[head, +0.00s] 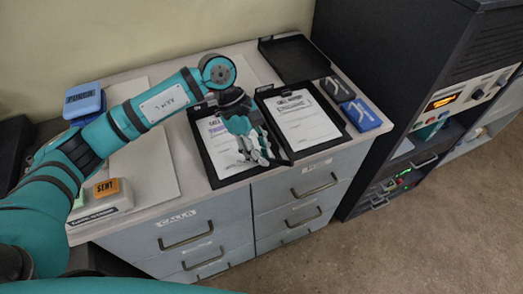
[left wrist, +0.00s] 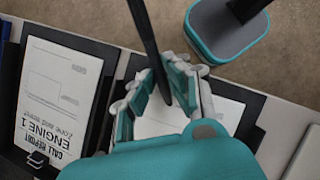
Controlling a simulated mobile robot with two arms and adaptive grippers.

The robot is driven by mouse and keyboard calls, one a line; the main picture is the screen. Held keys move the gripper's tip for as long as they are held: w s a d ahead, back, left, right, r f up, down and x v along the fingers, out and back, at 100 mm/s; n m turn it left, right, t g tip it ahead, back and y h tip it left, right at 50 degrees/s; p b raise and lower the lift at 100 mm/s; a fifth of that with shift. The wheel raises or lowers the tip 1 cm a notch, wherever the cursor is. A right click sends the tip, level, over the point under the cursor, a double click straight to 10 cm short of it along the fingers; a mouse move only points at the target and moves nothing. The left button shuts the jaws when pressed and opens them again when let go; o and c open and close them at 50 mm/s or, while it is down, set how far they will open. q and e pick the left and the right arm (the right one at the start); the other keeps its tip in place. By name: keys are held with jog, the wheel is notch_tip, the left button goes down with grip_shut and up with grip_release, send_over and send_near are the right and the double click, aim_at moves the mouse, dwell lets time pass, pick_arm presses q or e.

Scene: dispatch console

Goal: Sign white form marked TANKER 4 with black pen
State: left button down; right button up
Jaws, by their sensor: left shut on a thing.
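My left gripper (head: 251,150) is over the left black tray (head: 201,152), which holds a white form (head: 218,148). Only part of that form's heading shows, and I cannot read its name. In the left wrist view my gripper (left wrist: 165,92) is shut on a black pen (left wrist: 148,42), above that white form (left wrist: 226,112). I cannot tell whether the pen touches the paper. A second form (head: 303,118) lies in the black tray to the right; in the left wrist view this form (left wrist: 60,95) reads ENGINE 1. My right gripper is not in view.
An empty black tray (head: 295,58) lies at the back. Two small dark and blue blocks (head: 361,113) sit at the right edge. A blue stamp (head: 84,100) and a SENT stamp (head: 108,187) stand left. A dark equipment rack (head: 400,60) rises right of the drawer cabinet (head: 210,235).

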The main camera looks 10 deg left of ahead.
pick_arm(q)
jog(key=shift+r, duration=0.1)
jog(key=shift+r+p, duration=1.1)
jog(key=shift+r, duration=2.35)
jog(key=shift+d+r+p, duration=0.1)
jog(key=shift+p, duration=0.45)
jog(key=shift+s+a+f+n+t+h+p, duration=0.15)
jog(key=shift+a+f+n+t+h+p, duration=0.35)
jog(key=shift+f+n+p, duration=0.45)
jog(key=shift+s+a+f+n+t+h+p, duration=0.1)
jog(key=shift+a+f+n+t+h+p, duration=0.35)
jog(key=shift+f+n+p, duration=0.5)
jog(key=shift+s+a+f+n+t+h+p, duration=0.15)
jog(key=shift+a+f+n+t+h+p, duration=0.2)
jog(key=shift+a+f+n+t+p, duration=0.5)
jog(key=shift+d+f+g, duration=0.2)
jog(key=shift+f+g, duration=0.05)
jog(key=shift+g, duration=0.05)
